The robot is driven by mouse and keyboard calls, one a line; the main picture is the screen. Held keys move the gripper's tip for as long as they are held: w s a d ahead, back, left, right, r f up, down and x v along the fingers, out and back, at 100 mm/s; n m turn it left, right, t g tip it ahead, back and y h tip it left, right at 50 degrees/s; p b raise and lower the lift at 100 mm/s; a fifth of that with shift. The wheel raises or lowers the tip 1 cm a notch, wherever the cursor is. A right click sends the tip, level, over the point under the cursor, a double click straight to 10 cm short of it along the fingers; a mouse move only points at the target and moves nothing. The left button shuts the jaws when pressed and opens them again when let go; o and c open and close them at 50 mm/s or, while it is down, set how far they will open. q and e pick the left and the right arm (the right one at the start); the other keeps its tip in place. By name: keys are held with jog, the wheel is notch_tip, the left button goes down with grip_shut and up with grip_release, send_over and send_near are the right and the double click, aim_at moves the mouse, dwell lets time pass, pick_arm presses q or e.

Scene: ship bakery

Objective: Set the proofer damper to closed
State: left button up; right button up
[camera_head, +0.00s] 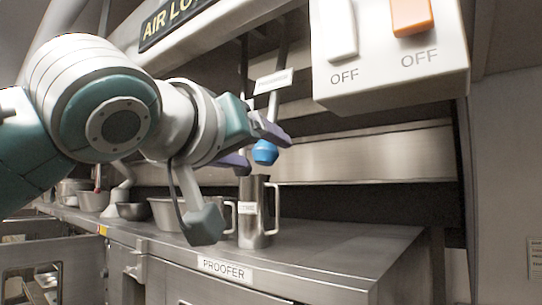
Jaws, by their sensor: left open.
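A blue knob (265,152) hangs at the centre of the head view, below a grey lever or bar with a small white label (273,82); the label's text is too small to read. I take this for the proofer damper handle, but its setting cannot be read. My left gripper (262,150) comes in from the left with its purple fingers apart and empty. The knob shows between the fingertips; whether they touch it I cannot tell. The proofer (290,262), a steel cabinet labelled PROOFER, stands below. My right gripper is out of view.
A steel jug (255,222) stands on the proofer top just under my left gripper. Several bowls (133,211) stand to the left. A white switch box (395,72) with two OFF labels juts out at upper right. The right part of the steel top is clear.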

pick_arm(q)
jog(key=shift+x, duration=1.45)
grip_shut()
dwell(0.4)
